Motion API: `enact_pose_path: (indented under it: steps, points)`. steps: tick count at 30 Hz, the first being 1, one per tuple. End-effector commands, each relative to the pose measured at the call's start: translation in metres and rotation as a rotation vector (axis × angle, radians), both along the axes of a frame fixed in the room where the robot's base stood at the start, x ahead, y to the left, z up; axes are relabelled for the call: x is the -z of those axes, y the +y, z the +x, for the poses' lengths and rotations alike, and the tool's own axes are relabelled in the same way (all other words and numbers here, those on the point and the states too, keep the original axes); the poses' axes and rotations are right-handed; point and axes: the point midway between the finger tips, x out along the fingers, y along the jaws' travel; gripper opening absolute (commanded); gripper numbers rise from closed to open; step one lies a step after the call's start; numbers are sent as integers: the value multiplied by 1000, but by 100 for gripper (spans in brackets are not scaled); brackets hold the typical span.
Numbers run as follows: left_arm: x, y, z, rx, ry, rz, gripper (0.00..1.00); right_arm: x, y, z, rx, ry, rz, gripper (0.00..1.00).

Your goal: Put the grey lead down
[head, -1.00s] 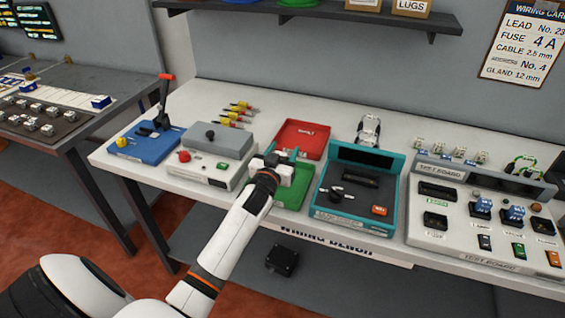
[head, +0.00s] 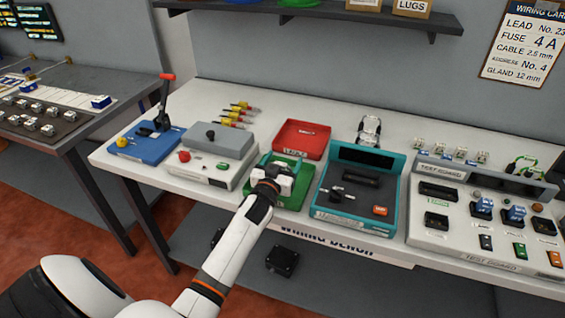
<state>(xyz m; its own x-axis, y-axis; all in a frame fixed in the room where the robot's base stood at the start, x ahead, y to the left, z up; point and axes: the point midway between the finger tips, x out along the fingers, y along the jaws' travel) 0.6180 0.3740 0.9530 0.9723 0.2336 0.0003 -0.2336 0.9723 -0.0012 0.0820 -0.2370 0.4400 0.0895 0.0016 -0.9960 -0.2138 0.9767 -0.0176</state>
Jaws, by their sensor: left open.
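My left gripper (head: 280,167) is over the green tray (head: 291,200) on the wiring bench, its arm reaching in from below. Its jaws are open. The gripper covers much of the tray. I cannot make out a grey lead in or near the jaws; it may be hidden or too small to tell. My right gripper is not in view.
A red tray (head: 302,137) lies just behind the green one. A grey-topped press box (head: 212,150) stands to the left and a teal-framed device (head: 358,190) close to the right. The test board (head: 480,215) is further right. Bench space between the red tray and colored-handled tools (head: 238,113) is clear.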

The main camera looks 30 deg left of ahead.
Motion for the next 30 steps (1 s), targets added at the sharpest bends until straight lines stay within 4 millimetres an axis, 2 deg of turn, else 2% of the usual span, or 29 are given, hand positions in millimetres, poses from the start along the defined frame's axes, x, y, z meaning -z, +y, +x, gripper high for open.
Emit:
enact_pose_path:
  steps: [5,8,15,21,25,30]
  points:
    - [-1,-2,-7,1,0,0,76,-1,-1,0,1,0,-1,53]
    - [0,-6,-23,1,1,0,76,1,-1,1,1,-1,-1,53]
    - [0,-18,-75,1,2,-1,76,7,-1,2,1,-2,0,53]
    - [-1,-25,-106,0,1,0,76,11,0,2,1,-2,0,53]
    - [-2,-27,-115,0,0,0,76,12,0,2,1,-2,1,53]
    - [-3,-28,-117,0,0,-1,76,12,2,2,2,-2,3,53]
